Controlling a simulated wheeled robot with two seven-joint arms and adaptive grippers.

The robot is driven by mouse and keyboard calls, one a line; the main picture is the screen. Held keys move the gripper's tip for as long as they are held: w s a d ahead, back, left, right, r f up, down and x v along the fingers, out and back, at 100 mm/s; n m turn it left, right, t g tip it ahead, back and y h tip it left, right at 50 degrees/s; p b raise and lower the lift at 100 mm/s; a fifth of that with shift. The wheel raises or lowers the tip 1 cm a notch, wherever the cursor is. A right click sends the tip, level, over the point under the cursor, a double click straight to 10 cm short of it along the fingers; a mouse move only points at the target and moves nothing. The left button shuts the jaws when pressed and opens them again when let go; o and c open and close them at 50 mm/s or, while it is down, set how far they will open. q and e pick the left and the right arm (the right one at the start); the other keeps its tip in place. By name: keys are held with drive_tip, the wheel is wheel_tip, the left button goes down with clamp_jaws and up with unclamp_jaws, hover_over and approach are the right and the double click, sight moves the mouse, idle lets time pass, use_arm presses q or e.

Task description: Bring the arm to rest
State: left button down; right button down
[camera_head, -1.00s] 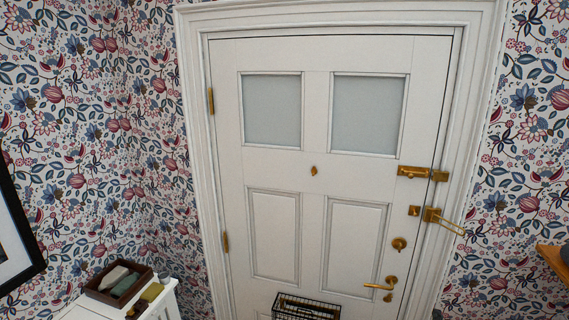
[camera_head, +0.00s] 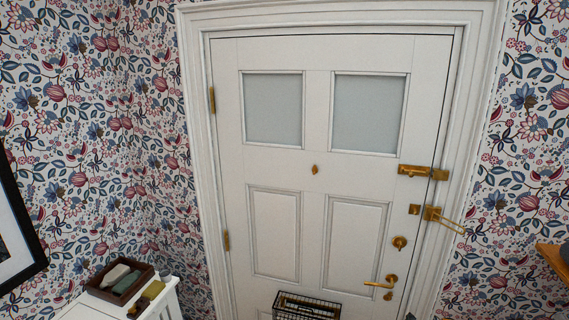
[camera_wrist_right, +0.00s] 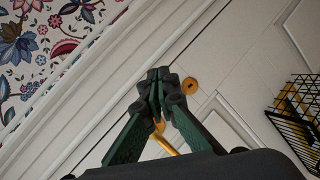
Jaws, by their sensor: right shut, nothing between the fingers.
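My right gripper (camera_wrist_right: 158,88) is shut and empty in the right wrist view, its dark green fingers meeting at the tips. It is in front of the white door (camera_head: 315,210), which looks closed. A brass lever handle (camera_wrist_right: 164,143) shows partly behind the fingers, and a round brass fitting (camera_wrist_right: 190,86) is just right of the tips. I cannot tell whether the fingers touch the door. In the head view only a small dark bit, probably of my right gripper (camera_head: 410,317), shows at the bottom edge. My left gripper is not in view.
The door carries a brass bolt (camera_head: 414,171), a chain (camera_head: 451,225), a knob (camera_head: 399,242) and a wire basket (camera_head: 307,304). A white cabinet (camera_head: 172,303) with a wooden tray (camera_head: 96,288) stands lower left. A wooden shelf edge (camera_head: 552,258) juts in at right.

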drive_tip(key=s+a+f+m+g+y, duration=0.1)
drive_tip(key=s+a+f, duration=0.1)
drive_tip(key=s+f, duration=0.35)
drive_tip(key=s+a+f+m+y, duration=0.2)
drive_tip(key=s+f, duration=0.1)
drive_tip(key=f, duration=0.6)
drive_tip(key=s+a+f+m+g+y, duration=0.1)
drive_tip(key=s+a+f, duration=0.1)
drive_tip(key=s+f, duration=0.45)
drive_tip(key=s+a+f+g, duration=0.2)
drive_tip(key=s+f+g, duration=0.1)
drive_tip(key=s+f, duration=1.45)
drive_tip(key=s+a+f+m+g+y, duration=0.1)
drive_tip(key=s+a+f+g, duration=0.2)
drive_tip(key=s, duration=1.1)
drive_tip(key=s+a+f+g, duration=0.1)
drive_tip(key=s+a+f, duration=0.35)
drive_tip(key=s, duration=0.95)
drive_tip(key=s+a+f+m+g+y, duration=0.15)
drive_tip(key=s+f, duration=0.45)
drive_tip(key=s, duration=0.8)
wheel_tip(320, 180, down, 10)
drive_tip(key=s+b, duration=0.2)
drive_tip(key=b, duration=0.8)
drive_tip(key=shift+s+h, duration=0.3)
drive_tip(key=shift+h, duration=0.15)
drive_tip(key=shift+r+n, duration=0.1)
drive_tip(key=shift+n, duration=0.15)
